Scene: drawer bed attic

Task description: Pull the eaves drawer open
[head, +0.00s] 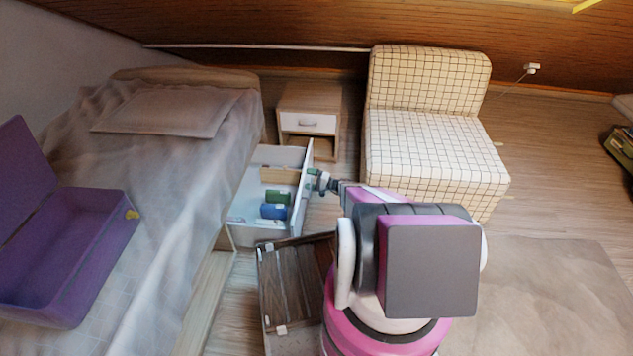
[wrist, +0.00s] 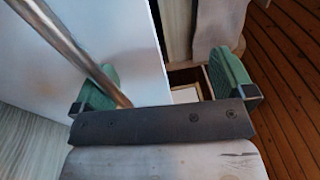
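The drawer (head: 298,193) stands pulled out from the bed's side, with its inside visible from above. It holds a blue roll (head: 273,211) and a green roll (head: 277,197). My gripper (head: 318,181) is at the outer side of its white front. In the wrist view my gripper (wrist: 165,80) is open, with green fingertips wide apart. The white drawer front (wrist: 135,50) shows between them. A metal bar handle (wrist: 75,48) runs down past the left fingertip, close to it; I cannot tell whether they touch. The right fingertip is past the panel's edge.
A dark wooden open case (head: 296,280) lies on the floor between the bed and my base. A nightstand (head: 309,115) and a checked armchair (head: 435,150) stand behind. A purple open case (head: 70,260) sits on the bed (head: 190,180). The rug at right is clear.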

